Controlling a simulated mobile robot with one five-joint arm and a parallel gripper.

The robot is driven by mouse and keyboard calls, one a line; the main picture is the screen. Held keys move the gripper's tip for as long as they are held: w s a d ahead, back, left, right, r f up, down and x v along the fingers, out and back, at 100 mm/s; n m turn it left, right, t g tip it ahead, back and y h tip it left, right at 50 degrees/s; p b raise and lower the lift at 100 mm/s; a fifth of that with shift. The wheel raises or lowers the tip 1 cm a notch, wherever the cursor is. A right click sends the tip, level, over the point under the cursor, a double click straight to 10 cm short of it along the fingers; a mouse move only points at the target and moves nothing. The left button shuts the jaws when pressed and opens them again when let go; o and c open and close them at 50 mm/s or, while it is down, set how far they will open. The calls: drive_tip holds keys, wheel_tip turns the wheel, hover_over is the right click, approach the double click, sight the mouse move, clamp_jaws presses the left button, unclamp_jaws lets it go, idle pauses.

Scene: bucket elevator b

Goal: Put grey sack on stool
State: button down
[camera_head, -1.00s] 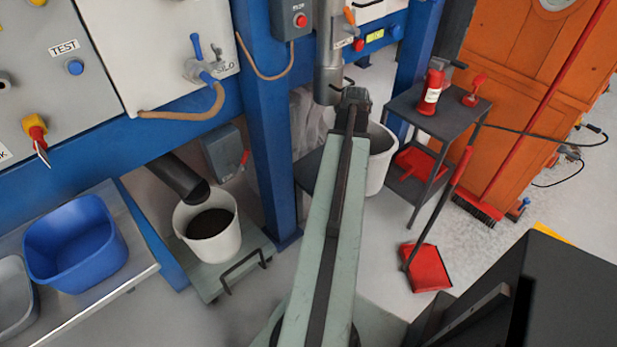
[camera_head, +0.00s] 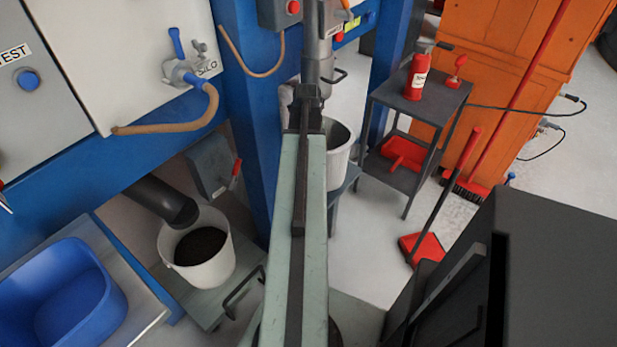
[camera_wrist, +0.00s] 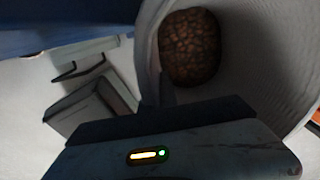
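My gripper (camera_head: 310,92) is at the far end of my arm, in front of the blue column and close to the grey vertical pipe. Its fingers cannot be made out in the head view. In the wrist view its dark body fills the bottom, and the finger opening does not show clearly. A small grey-blue stand (camera_head: 347,181), possibly the stool, shows beside my arm under a white bucket (camera_head: 340,158). A pale grey patch (camera_head: 286,96) left of my gripper may be part of the sack; most of it is hidden.
The wrist view shows a pale curved wall around brown grainy material (camera_wrist: 189,48). A bucket of dark material (camera_head: 203,250) stands on a trolley at left. A dark side table (camera_head: 425,103) holds a red extinguisher (camera_head: 418,76). A red dustpan (camera_head: 425,248) lies on open floor.

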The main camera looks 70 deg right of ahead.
wheel_tip(320, 180, down, 5)
drive_tip(key=b, duration=0.3)
drive_tip(key=shift+r+b, duration=0.15)
drive_tip(key=shift+b, duration=0.2)
drive_tip(key=shift+r, duration=0.2)
drive_tip(key=shift+f, duration=0.2)
drive_tip(key=c, duration=1.6)
unclamp_jaws()
drive_tip(key=shift+c, duration=0.2)
wheel_tip(320, 180, up, 13)
drive_tip(key=p, duration=1.2)
drive_tip(key=shift+a+f+p, duration=0.15)
drive_tip(key=shift+p, duration=0.2)
drive_tip(key=shift+f, duration=0.1)
